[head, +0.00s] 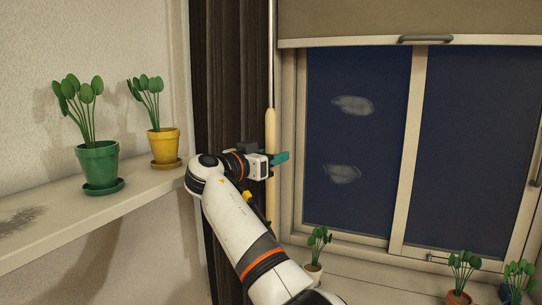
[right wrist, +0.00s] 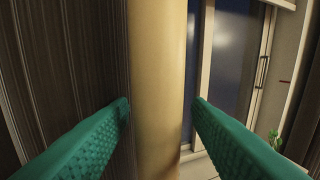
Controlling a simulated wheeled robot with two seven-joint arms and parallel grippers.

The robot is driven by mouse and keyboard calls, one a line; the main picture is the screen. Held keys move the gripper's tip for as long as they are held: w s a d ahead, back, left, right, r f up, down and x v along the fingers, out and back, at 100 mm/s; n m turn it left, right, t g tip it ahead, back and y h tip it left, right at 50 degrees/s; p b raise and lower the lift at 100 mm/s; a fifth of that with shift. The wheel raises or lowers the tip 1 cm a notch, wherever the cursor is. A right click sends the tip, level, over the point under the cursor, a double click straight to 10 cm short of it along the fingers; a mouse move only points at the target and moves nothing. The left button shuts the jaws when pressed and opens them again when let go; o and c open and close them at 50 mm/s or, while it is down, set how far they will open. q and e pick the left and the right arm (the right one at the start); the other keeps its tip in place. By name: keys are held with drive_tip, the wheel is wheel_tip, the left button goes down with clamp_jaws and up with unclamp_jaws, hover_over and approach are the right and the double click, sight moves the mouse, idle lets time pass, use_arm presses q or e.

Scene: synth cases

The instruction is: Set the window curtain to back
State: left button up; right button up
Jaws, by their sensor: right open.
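The dark brown curtain (head: 222,70) hangs gathered at the left side of the window; its folds also show in the right wrist view (right wrist: 60,70). A thin rod (head: 271,50) hangs along its right edge and ends in a pale wooden handle (head: 271,130). My right gripper (head: 279,158) is at the middle of this handle. In the right wrist view its green fingers (right wrist: 160,108) are open, one on each side of the handle (right wrist: 158,60), with gaps showing. I cannot tell how deep the handle sits between them. My left gripper is not in view.
A shelf (head: 60,235) on the left holds a green pot (head: 98,165) and a yellow pot (head: 164,146) with plants. A partly lowered blind (head: 400,18) covers the window's top. Potted plants (head: 316,265) stand on the sill at the lower right.

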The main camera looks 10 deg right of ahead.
sight(267, 114)
drive_tip(key=shift+r, duration=0.4)
wheel_tip(267, 114, up, 8)
drive_tip(key=shift+r+p, duration=0.2)
drive_tip(key=shift+p, duration=0.2)
drive_tip(key=shift+r, duration=0.4)
